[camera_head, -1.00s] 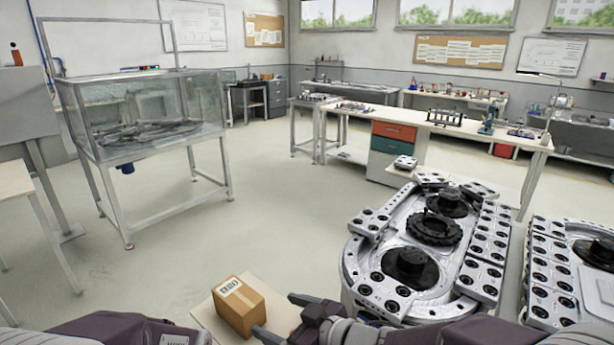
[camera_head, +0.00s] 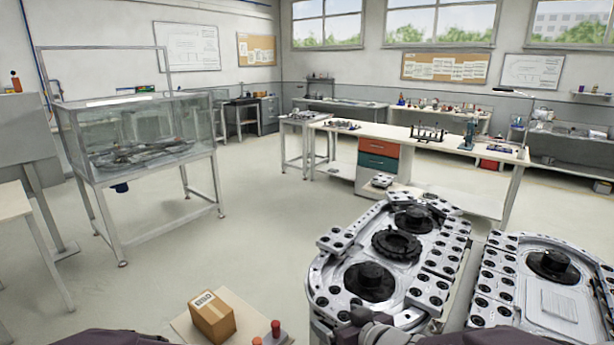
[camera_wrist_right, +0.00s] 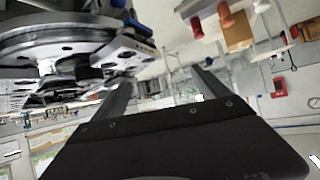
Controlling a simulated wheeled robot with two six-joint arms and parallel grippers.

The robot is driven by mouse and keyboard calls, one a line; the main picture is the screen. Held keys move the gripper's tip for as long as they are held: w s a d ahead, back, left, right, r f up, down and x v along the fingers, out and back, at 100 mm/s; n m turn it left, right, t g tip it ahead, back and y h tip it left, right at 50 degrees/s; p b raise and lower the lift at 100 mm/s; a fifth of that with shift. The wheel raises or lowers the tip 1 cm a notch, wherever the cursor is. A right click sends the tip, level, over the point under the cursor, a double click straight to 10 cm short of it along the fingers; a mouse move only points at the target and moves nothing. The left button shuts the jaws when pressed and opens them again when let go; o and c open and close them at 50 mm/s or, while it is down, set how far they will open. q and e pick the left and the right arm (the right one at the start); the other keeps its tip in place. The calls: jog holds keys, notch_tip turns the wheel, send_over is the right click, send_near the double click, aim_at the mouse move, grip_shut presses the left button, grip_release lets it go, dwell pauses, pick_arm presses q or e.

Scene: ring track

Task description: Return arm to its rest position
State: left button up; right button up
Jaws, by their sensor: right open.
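My right gripper (camera_wrist_right: 160,90) is open in the wrist view, its two fingers apart with nothing between them. In the head view my right arm's dark end part (camera_head: 368,325) shows at the bottom, in front of the ring track; the fingertips are hard to make out there. The silver ring track (camera_head: 325,285) with black round hubs stands close by, and its underside fills the upper left of the wrist view (camera_wrist_right: 60,40). Only a dark part of my left arm shows at the bottom left; its gripper is out of frame.
A cardboard box (camera_head: 212,317) sits on a pale board at the bottom, with a red-topped peg (camera_head: 276,331) and an orange-topped one (camera_head: 257,341) beside it. A second metal track unit (camera_head: 545,290) stands at right. A glass tank (camera_head: 140,135) is at left. The middle floor is clear.

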jog(key=s+d+f+m+g+h+p, duration=0.2)
jog(key=s+d+m+h, duration=0.15)
jog(key=d, duration=0.55)
pick_arm(q)
notch_tip(320, 180, up, 3)
jog(key=shift+r, duration=0.15)
pick_arm(e)
jog(key=s+f+g, duration=0.3)
jog(key=s, duration=0.3)
jog(key=s+d+f+m+g+h, duration=0.1)
jog(key=s+f+g, duration=0.2)
jog(key=s, duration=0.4)
jog(key=shift+d+f+g, duration=0.25)
jog(key=shift+d+g, duration=0.05)
jog(key=shift+g, duration=0.4)
jog(key=shift+m+h, duration=0.25)
